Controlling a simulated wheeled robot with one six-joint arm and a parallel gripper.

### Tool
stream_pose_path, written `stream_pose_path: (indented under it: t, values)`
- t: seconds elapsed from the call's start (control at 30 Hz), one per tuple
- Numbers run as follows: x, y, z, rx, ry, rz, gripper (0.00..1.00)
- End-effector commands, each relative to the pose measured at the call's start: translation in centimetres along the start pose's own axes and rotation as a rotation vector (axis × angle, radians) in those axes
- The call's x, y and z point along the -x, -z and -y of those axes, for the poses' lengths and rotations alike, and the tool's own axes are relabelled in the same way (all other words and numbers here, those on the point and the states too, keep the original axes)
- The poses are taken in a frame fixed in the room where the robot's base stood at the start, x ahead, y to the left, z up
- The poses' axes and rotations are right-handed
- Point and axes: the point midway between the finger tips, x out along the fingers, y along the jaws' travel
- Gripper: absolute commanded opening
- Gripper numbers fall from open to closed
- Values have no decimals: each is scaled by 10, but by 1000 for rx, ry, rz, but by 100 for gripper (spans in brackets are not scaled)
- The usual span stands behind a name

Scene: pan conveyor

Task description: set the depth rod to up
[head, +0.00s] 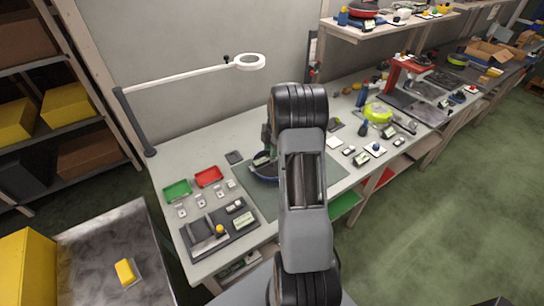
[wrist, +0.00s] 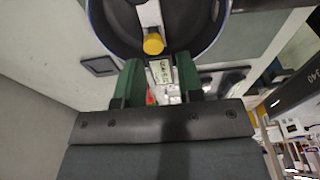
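In the wrist view, a round dark pan (wrist: 110,32) with a blue rim lies just past my fingertips. A pale bar (wrist: 149,14) with a yellow knob (wrist: 153,43) at its near end reaches over the pan; I cannot tell for sure that it is the depth rod, or its setting. My gripper (wrist: 159,68) has its two green fingers apart, with the knob just beyond the tips and not between them. A small written label (wrist: 160,72) shows in the gap. In the head view, the pan (head: 262,178) is partly hidden behind my arm.
Green (head: 177,189) and red (head: 209,177) trays and a grey board (head: 196,248) with small parts lie on the bench left of my arm. A lamp arm (head: 190,76) hangs over the back. Tools and small items crowd the bench to the right.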

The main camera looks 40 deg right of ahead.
Motion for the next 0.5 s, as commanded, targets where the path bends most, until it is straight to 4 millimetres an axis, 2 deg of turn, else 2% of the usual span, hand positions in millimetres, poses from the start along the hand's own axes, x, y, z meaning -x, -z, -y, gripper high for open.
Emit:
stream_pose_path:
  t: [0.27,0.5]
  values:
    - [1,0,0,0,0,0,34]
    - [14,2,0,0,0,0,34]
